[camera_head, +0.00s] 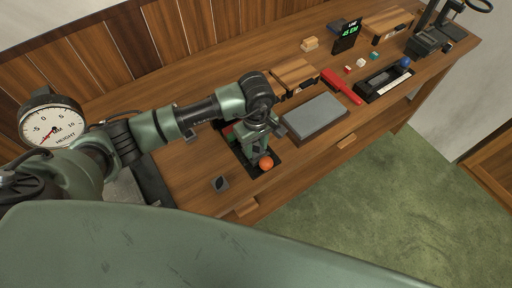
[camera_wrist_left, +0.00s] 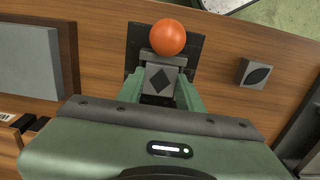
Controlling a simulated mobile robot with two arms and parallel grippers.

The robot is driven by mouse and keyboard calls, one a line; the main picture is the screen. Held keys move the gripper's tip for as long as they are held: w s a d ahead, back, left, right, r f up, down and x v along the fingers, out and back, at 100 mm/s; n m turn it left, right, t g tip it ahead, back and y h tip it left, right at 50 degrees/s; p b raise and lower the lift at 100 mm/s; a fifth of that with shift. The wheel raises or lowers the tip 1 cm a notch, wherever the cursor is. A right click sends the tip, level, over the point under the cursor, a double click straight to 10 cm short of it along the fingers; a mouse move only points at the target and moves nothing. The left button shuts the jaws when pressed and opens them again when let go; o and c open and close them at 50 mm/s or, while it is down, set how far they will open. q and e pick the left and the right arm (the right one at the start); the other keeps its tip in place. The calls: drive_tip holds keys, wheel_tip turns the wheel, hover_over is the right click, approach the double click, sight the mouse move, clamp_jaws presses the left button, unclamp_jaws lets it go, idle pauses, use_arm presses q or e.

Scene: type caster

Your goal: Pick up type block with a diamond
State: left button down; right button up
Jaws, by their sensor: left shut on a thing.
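The grey type block with a black diamond (camera_wrist_left: 160,78) sits between the green fingers of my left gripper (camera_wrist_left: 160,92) in the left wrist view. The left gripper is shut on it, and the diamond face shows towards the wrist camera. In the head view my left gripper (camera_head: 260,150) points down at the table over a black plate, and the fingers largely hide the block there. I cannot tell whether the block touches the plate. A second grey block with a leaf-like mark (camera_wrist_left: 256,73) lies apart on the wood; it also shows in the head view (camera_head: 220,184).
An orange ball (camera_head: 266,163) is right by the fingertips, on the black plate (camera_wrist_left: 193,51). A grey slab (camera_head: 315,117), a red bar (camera_head: 341,86) and a black tray (camera_head: 383,84) with a blue ball lie to the right. Bare wood surrounds the leaf block.

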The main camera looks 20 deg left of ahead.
sight(256, 149)
use_arm(q)
wheel_tip(256, 149, up, 20)
drive_tip(key=b, duration=0.4)
drive_tip(key=shift+b, duration=0.3)
drive_tip(key=c, duration=1.5)
unclamp_jaws()
clamp_jaws()
